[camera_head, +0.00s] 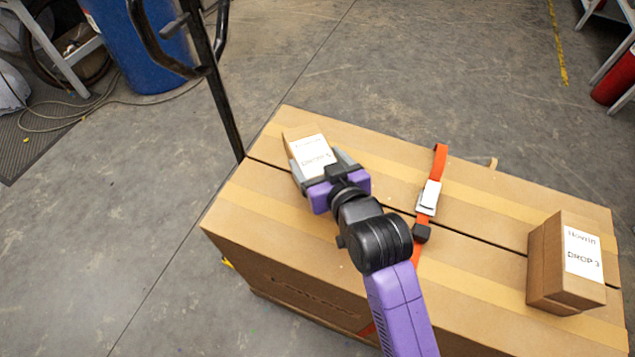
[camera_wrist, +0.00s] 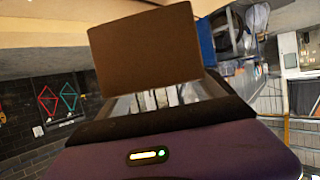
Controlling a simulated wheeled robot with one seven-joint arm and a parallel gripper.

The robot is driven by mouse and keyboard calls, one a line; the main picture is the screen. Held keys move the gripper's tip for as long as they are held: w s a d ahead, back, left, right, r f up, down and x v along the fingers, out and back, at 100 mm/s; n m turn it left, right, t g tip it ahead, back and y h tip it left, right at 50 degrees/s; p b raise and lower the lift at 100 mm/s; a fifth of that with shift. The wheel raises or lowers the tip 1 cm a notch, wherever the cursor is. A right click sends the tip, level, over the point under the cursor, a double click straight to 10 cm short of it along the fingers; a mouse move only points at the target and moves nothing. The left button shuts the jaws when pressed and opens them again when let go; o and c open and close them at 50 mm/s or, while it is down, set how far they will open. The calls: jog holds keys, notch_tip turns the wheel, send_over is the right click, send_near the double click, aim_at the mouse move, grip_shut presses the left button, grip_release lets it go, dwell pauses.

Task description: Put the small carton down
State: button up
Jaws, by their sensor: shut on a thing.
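A small brown carton (camera_head: 309,151) with a white label is between the fingers of my gripper (camera_head: 322,170), at the far left end of a large cardboard box (camera_head: 262,205). In the wrist view the small carton (camera_wrist: 145,50) shows as a plain brown face just beyond my gripper (camera_wrist: 155,98), whose fingers are shut on it. The head view looks down from above, so I cannot tell whether the carton touches the box top or is held a little above it.
Another labelled carton (camera_head: 545,262) stands at the right end of the large box. An orange strap (camera_head: 439,163) with a metal buckle (camera_head: 429,197) crosses the box's middle. A black upright pole (camera_head: 222,110) stands behind its left end, near a blue drum (camera_head: 150,55).

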jog(key=shift+f, duration=4.25)
jog(key=shift+f, duration=0.15)
jog(key=o, duration=1.9)
jog(key=shift+f, duration=0.1)
jog(key=shift+o, duration=0.2)
jog(key=shift+s+r, duration=0.15)
jog(key=shift+r, duration=0.05)
jog(key=v, duration=1.1)
jog(key=shift+s+d+r+b, duration=0.2)
jog(key=shift+s+r+b, duration=0.05)
jog(key=shift+b, duration=0.05)
